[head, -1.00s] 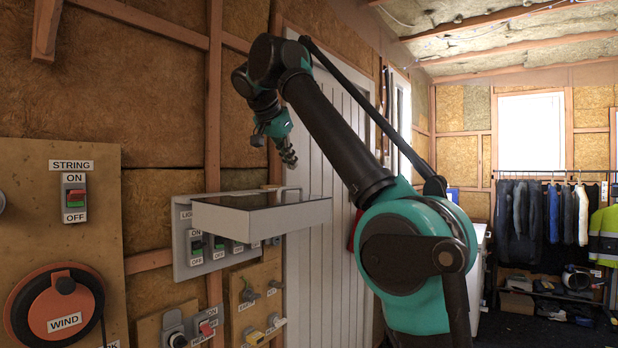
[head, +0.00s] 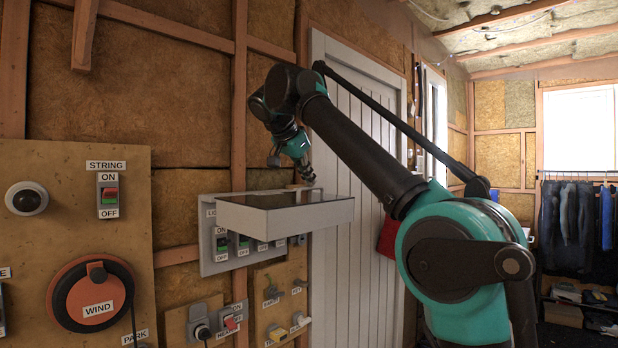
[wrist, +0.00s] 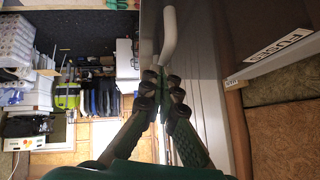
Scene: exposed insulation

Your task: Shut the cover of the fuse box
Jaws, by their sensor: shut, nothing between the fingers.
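The fuse box (head: 208,252) is a grey panel on the wall with a row of ON/OFF switches. Its cover (head: 290,217), a shallow light-grey box with a dark face, is open and juts out level above the switches. In the wrist view the dark cover face (wrist: 215,50) carries a FUSES label (wrist: 281,46) and a curved grey handle (wrist: 168,38). My gripper (head: 310,181) is shut and empty, just above the cover near the handle. It also shows in the wrist view (wrist: 161,88); I cannot tell whether it touches the cover.
A board with a STRING switch (head: 108,195) and a red WIND reel (head: 95,294) is on the left wall. Key hooks (head: 283,293) hang below the fuse box. A white door (head: 352,250) stands behind my arm. Clothes (head: 568,215) hang at the far right.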

